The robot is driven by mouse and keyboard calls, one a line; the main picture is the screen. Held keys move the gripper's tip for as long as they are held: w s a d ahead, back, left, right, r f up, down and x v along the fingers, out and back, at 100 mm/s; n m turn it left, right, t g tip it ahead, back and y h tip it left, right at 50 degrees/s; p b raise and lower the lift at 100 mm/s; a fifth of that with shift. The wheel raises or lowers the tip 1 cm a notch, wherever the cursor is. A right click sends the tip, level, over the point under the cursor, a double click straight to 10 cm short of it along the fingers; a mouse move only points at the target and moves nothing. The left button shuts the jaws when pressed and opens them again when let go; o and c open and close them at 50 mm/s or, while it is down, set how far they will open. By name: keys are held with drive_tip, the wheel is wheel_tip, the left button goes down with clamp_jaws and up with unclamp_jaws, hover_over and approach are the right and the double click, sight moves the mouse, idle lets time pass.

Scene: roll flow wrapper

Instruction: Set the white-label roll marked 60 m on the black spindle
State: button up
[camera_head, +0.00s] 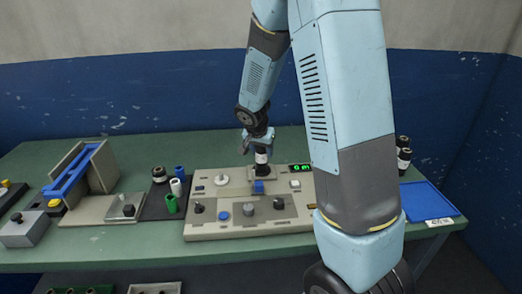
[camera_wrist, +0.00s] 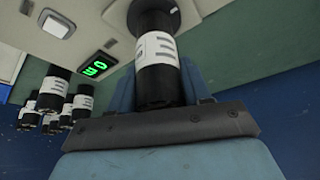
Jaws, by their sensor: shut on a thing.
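My gripper (camera_head: 258,142) points down over the back of the beige machine panel. It is shut on a black roll with a white label (camera_wrist: 157,48), which stands upright in the head view (camera_head: 262,157). The label's marking is too small to read. In the wrist view a dark round flange (camera_wrist: 118,14) shows at the roll's far end, on the panel. The roll hides any black spindle there, and I cannot tell whether the roll is around it or just above it. A white post (camera_head: 221,179) stands apart, to the left on the panel.
The beige panel (camera_head: 205,231) carries several knobs and a green display (camera_head: 300,168) reading 0 m. More white-label rolls (camera_head: 404,153) stand at the right, partly behind my arm; several show in the wrist view (camera_wrist: 53,92). A blue tray (camera_head: 428,200) lies right; coloured cores (camera_head: 172,203) stand left.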

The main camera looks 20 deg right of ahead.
drive_tip(key=o, duration=1.6)
wheel_tip(320, 180, up, 8)
idle(0.7)
idle(0.3)
